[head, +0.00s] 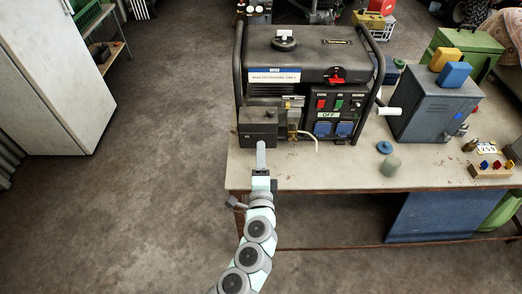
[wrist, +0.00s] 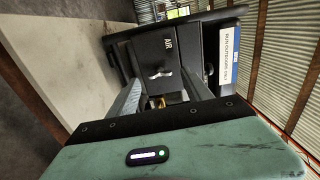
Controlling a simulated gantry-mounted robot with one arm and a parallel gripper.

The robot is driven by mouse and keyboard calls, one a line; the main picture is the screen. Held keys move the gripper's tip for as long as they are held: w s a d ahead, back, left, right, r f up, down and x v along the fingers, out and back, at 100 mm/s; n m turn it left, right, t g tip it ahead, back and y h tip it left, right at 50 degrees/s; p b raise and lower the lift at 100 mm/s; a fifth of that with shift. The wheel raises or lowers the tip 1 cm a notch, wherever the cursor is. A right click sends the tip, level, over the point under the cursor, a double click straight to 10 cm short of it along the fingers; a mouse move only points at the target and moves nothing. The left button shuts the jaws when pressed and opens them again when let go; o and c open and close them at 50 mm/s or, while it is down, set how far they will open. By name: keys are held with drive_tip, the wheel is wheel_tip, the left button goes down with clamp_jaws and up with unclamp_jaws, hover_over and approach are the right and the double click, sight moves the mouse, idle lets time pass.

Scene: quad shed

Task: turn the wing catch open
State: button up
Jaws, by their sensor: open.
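The wing catch (wrist: 160,73) is a small pale metal piece on the dark face of the air box, below the word AIR in the wrist view. It lies roughly crosswise in that picture. The air box (head: 258,127) sits at the generator's lower left front in the head view; the catch is too small to make out there. My gripper (head: 261,150) is in front of the air box. In the wrist view my gripper (wrist: 161,80) is open, with one finger on each side of the catch. I cannot tell whether either finger touches it.
The black generator (head: 300,70) stands on a workbench (head: 330,172). A brass fitting (head: 293,117) and pale hose (head: 310,137) are just right of the air box. A grey metal box (head: 432,105), blue disc (head: 385,147) and green cylinder (head: 391,167) stand further right. The floor left is clear.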

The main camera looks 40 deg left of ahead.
drive_tip(key=v, duration=0.8)
drive_tip(key=shift+d, duration=0.1)
